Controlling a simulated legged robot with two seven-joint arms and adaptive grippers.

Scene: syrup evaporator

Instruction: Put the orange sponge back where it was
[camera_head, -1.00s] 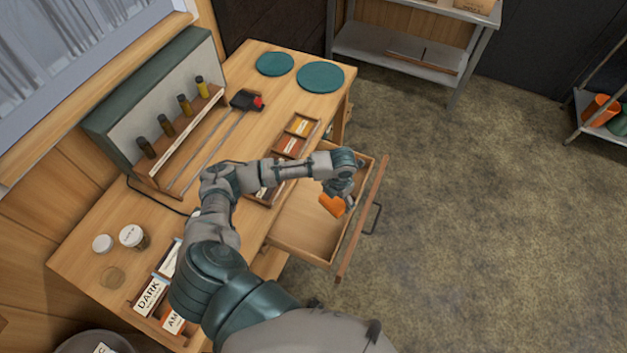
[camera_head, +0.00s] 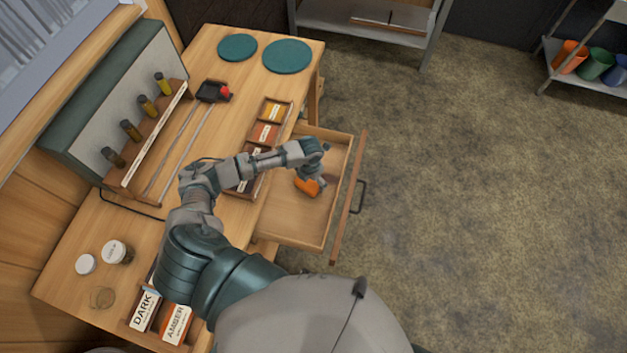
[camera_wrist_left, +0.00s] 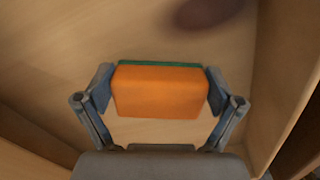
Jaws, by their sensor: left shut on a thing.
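The orange sponge (camera_head: 308,187) is over the open drawer (camera_head: 292,222) in the head view. In the left wrist view the sponge (camera_wrist_left: 160,92) sits between the two fingers, with a green layer along its far edge. My left gripper (camera_head: 313,180) reaches over the drawer from the left and is shut on the sponge; in the left wrist view its fingers (camera_wrist_left: 160,95) press on both sides of it. The wooden drawer floor lies below the sponge; whether the sponge touches it I cannot tell. My right gripper is not in view.
The drawer front (camera_head: 348,200) with its dark handle (camera_head: 358,197) stands out from the table. A tray of labelled compartments (camera_head: 262,150) lies on the table beside the drawer. A dark blurred shape (camera_wrist_left: 208,10) shows at the top of the left wrist view.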

